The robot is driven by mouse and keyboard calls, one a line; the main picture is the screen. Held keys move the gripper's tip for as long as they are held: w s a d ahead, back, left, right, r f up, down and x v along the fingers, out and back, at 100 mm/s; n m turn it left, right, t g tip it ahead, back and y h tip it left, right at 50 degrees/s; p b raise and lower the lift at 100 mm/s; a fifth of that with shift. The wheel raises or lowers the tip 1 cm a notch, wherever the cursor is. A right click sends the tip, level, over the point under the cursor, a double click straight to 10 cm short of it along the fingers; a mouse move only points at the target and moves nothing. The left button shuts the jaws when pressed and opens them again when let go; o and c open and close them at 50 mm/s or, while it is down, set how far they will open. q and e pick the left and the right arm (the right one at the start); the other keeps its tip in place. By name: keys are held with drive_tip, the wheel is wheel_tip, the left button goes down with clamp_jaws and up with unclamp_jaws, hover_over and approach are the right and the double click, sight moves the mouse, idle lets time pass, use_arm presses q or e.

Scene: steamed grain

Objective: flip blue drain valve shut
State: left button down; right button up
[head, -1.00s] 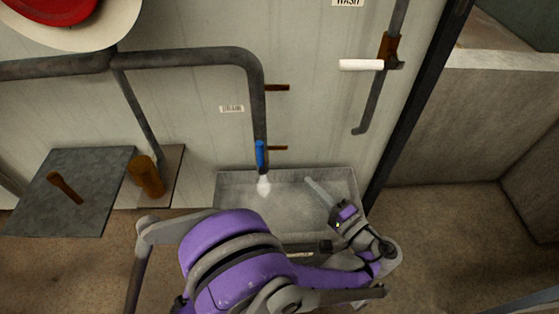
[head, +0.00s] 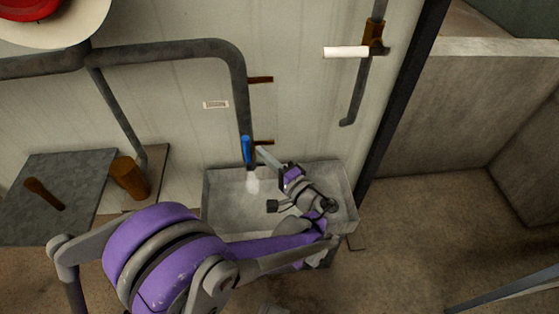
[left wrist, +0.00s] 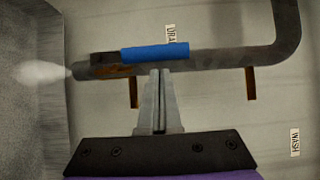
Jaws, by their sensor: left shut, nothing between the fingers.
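The blue drain valve handle (head: 246,150) lies along the lower end of the grey drain pipe (head: 238,95) in the head view. Whitish steam or spray (head: 252,182) comes out of the pipe's end. In the left wrist view the blue handle (left wrist: 155,53) runs along the pipe, and spray (left wrist: 42,73) leaves the open end at left. My left gripper (head: 260,152) is shut and empty, its fingertips (left wrist: 159,72) right beside the handle; I cannot tell whether they touch it. My right gripper is not in view.
A grey trough (head: 225,212) stands below the pipe end. Brown pipe brackets (head: 261,79) stick out from the wall. A white handle (head: 346,52) is on another pipe at right. A grey board (head: 62,180) and a brown cylinder (head: 131,178) are at left.

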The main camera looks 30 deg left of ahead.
use_arm(q)
drive_tip(key=shift+s+a, duration=0.15)
drive_tip(key=shift+a, duration=0.3)
drive_tip(key=shift+a+r, duration=0.1)
drive_tip(key=shift+s+a+n+p, duration=0.15)
drive_tip(key=shift+n+p, duration=0.15)
drive_tip(key=shift+p, duration=0.05)
